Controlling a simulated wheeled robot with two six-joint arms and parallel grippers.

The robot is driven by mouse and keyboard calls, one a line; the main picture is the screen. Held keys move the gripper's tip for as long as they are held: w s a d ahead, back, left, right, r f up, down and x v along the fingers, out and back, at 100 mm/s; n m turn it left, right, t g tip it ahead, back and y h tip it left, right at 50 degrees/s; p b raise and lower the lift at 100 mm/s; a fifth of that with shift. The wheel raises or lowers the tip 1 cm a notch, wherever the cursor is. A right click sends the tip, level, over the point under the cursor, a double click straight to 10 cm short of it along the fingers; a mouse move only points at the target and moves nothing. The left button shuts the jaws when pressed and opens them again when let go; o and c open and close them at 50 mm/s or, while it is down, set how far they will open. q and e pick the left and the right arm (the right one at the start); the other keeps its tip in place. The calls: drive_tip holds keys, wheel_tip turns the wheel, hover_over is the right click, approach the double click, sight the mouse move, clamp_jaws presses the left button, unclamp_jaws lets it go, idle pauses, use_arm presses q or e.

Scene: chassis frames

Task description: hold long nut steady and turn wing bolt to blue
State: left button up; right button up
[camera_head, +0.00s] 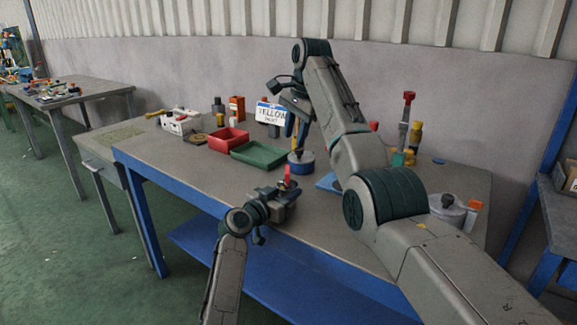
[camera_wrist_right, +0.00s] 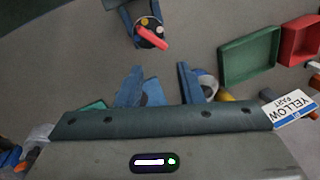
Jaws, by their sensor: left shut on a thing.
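A red wing bolt (camera_head: 287,176) stands up from the long nut, which my left gripper (camera_head: 278,200) holds near the table's front edge. The nut itself is mostly hidden by the gripper. In the right wrist view the red wing (camera_wrist_right: 152,38) lies across a dark round top with small white and yellow marks; I cannot make out a blue mark. My right gripper (camera_wrist_right: 160,68) is open and empty, its two fingers spread below the bolt in that view. In the head view it is raised above the table, behind the bolt, apart from it.
A red tray (camera_head: 228,139), a green tray (camera_head: 259,154) and a "YELLOW PART" sign (camera_head: 271,114) stand behind. A blue-sided round can (camera_head: 301,163) is behind the bolt. Bottles and tools (camera_head: 408,125) stand at right. The table's left front is clear.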

sight(288, 169)
drive_tip(key=s+a+n+t+h, duration=0.2)
drive_tip(key=s+n, duration=0.3)
drive_tip(key=n, duration=0.5)
drive_tip(key=x, duration=0.7)
drive_tip(key=w+x, duration=0.1)
drive_tip(key=x, duration=0.3)
drive_tip(key=shift+r, duration=0.1)
clamp_jaws()
